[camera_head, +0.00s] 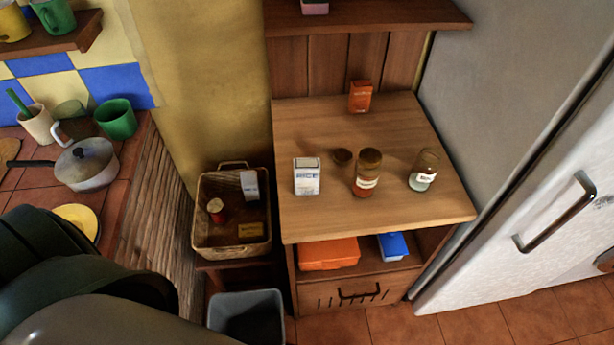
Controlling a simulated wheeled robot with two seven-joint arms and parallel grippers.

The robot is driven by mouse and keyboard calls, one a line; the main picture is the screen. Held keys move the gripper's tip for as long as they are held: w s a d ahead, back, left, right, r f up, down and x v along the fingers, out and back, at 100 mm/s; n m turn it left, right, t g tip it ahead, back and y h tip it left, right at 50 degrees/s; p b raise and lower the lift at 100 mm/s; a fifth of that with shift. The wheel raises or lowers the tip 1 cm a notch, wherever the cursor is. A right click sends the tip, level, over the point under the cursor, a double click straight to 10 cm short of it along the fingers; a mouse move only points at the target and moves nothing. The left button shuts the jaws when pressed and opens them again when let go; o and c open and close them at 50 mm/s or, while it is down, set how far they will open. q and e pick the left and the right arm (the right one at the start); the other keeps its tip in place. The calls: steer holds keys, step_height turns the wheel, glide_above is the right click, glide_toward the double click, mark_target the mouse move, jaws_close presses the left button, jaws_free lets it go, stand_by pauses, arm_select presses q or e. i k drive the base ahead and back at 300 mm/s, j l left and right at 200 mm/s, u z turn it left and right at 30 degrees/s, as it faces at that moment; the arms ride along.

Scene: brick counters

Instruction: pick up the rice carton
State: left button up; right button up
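A white carton (306,177) with dark print stands upright on the wooden top of a small cabinet (300,122), near its left edge. It may be the rice carton, but its print is too small to read for sure. A second white carton (250,186) is in the wicker basket to the left. A small orange carton (360,97) stands at the back of the cabinet top. A dark arm part of mine fills the lower left corner. Neither gripper shows, and no gripper is at any carton.
The wicker basket (230,249) holds several items. A grey bin (247,300) stands below. A fridge (520,200) borders the right. The cabinet top's front is clear.

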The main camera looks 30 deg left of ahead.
mark_target(307, 170)
steer(key=i+l, duration=0.2)
steer(key=l, duration=0.15)
steer(key=i+l, duration=0.15)
steer(key=l, duration=0.25)
steer(key=i+l, duration=0.2)
steer(key=l, duration=0.15)
steer(key=u, duration=1.75)
